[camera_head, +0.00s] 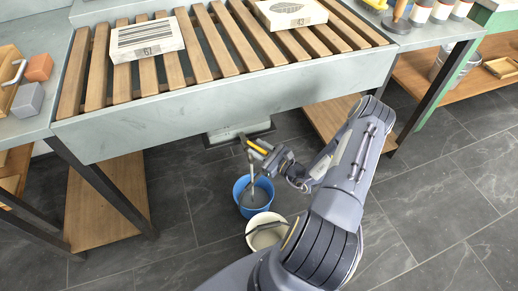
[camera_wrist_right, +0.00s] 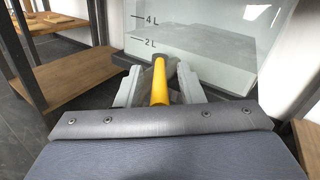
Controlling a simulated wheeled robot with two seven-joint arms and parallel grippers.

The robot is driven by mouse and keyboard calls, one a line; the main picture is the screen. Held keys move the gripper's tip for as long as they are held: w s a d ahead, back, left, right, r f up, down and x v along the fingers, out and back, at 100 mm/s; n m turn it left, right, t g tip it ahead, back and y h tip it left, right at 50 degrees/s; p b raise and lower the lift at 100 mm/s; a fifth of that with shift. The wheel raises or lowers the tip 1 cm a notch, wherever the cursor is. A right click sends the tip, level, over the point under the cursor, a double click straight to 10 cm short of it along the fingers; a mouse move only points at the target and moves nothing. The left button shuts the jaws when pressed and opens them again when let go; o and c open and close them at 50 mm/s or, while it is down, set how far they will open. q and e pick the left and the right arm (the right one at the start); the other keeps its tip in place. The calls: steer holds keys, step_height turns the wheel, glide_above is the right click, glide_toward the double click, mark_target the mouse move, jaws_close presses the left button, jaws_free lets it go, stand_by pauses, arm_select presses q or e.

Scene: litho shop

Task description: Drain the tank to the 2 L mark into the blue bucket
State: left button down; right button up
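The blue bucket (camera_head: 241,190) stands on the floor below the slatted sink, with greyish liquid in it. A thin grey vertical column, which looks like a stream, runs down into it from beside the yellow valve lever (camera_head: 258,146). My right gripper (camera_head: 270,157) is at this lever. In the right wrist view, its fingers (camera_wrist_right: 159,88) lie close on both sides of the yellow lever (camera_wrist_right: 159,80). The tank (camera_wrist_right: 215,45) shows marks 4 L and 2 L there; a grey band fills its lower part, but its exact level is hard to tell. My left gripper is not in view.
A cream bucket (camera_head: 262,237) stands just in front of the blue one, partly behind my right arm. The sink's front wall (camera_head: 230,95) hangs above. Table legs (camera_head: 110,195) and low wooden shelves (camera_head: 108,210) stand either side. Dark tiled floor is free around the buckets.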

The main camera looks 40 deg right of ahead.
jaws_close()
steer(key=w+d+n+g+y+b, duration=0.1)
steer(key=n+g+y+b, duration=0.2)
steer(key=y+b, duration=0.1)
steer(key=w+d+n+g+y+b, duration=0.1)
steer(key=d+n+g+y+b, duration=0.1)
steer(key=n+g+y+b, duration=0.1)
steer(key=w+d+n+g+y+b, duration=0.1)
steer(key=n+g+y+b, duration=0.3)
steer(key=y+b, duration=0.1)
steer(key=shift+w+d+n, duration=0.15)
steer(key=shift+w+n, duration=0.05)
steer(key=shift+n, duration=0.1)
stand_by(0.4)
